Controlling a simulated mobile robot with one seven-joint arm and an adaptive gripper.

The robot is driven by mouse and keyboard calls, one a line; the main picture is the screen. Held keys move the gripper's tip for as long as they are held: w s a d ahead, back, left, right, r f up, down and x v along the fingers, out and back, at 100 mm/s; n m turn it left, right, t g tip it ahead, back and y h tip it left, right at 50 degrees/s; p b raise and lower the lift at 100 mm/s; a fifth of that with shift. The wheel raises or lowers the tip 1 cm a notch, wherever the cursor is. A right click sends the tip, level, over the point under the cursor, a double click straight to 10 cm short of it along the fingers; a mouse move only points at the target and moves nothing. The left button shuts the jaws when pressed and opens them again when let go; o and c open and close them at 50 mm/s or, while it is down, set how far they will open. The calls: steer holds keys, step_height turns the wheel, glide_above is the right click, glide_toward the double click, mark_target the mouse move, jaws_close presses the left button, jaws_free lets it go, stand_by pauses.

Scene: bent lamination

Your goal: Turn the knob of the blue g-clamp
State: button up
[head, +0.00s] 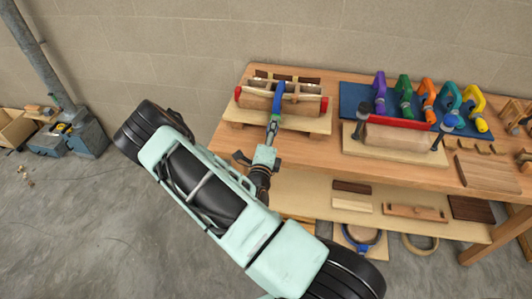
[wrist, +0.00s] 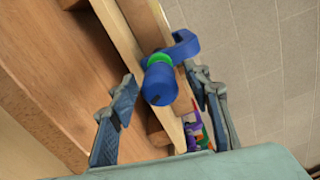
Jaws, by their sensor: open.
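The blue g-clamp (wrist: 186,46) is on the edge of a wooden piece in the wrist view, with a green ring below its frame. Its blue knob (wrist: 159,84) points toward the wrist camera. My gripper (wrist: 162,90) is open, with one finger left of the knob and one right of it. I see a gap on the left; I cannot tell whether the right finger touches. In the head view the blue clamp (head: 278,96) stands at the middle of the left wooden assembly, and my gripper (head: 272,128) is at its near end, partly hiding the knob.
The left assembly has red clamp ends (head: 323,106) on both sides. A second assembly (head: 395,140) with a red bar is to the right. Several coloured clamps (head: 404,92) stand on a blue board behind it. Boards lie on the lower shelf (head: 300,190).

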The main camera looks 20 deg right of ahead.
steer(key=n+b, duration=0.1)
steer(key=n, duration=0.3)
steer(key=n+b, duration=0.1)
steer(key=n, duration=0.3)
steer(key=n+b, duration=0.2)
steer(key=n, duration=0.2)
steer(key=shift+n, duration=0.3)
steer(key=n+b, duration=0.2)
steer(key=n, duration=0.2)
steer(key=shift+f+n+b, duration=0.1)
steer(key=shift+n+b, duration=0.3)
steer(key=v, duration=1)
steer(key=shift+r, duration=0.2)
